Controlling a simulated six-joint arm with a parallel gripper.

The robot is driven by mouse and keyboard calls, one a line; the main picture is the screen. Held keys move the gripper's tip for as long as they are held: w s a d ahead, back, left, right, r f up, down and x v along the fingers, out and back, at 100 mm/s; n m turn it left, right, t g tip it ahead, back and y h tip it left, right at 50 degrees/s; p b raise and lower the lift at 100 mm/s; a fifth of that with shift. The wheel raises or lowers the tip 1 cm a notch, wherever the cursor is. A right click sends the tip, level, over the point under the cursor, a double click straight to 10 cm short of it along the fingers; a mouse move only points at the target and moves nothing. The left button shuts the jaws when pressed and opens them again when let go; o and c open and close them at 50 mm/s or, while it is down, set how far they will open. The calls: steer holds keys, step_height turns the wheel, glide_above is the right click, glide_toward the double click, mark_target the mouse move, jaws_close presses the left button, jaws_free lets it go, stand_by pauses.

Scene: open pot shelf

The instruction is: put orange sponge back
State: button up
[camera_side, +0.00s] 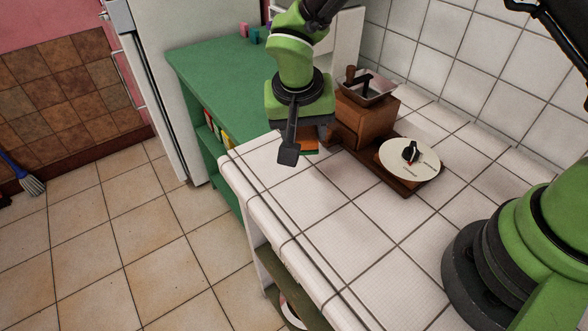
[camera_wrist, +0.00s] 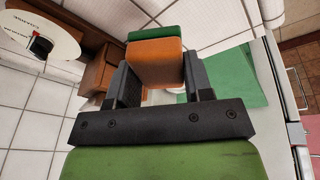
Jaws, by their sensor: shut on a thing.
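The orange sponge (camera_wrist: 156,62) has a green layer along one edge and sits between my gripper's two dark fingers in the wrist view. In the side view only a strip of the sponge (camera_side: 309,142) shows beside the near finger. My gripper (camera_side: 303,146) is shut on it, over the tiled counter, just left of the wooden box. It also shows in the wrist view (camera_wrist: 160,84). I cannot tell how far the sponge is above the counter.
A wooden box (camera_side: 366,122) with a metal hopper stands close to the right of my gripper. A white round dial (camera_side: 425,160) with a black knob lies beside it. The green shelf (camera_side: 205,75) adjoins the counter. The front counter (camera_side: 330,215) is clear.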

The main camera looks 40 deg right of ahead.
mark_target(273, 164)
steer(key=w+a+r+n+t+y, duration=0.1)
steer(key=w+a+r+n+y, duration=0.15)
steer(key=w+n, duration=0.3)
steer(key=shift+n+h, duration=0.25)
steer(key=shift+n, duration=0.3)
steer(key=f, duration=1.1)
steer(key=shift+s+a, duration=0.1)
steer(key=shift+a, duration=0.15)
steer(key=o, duration=0.9)
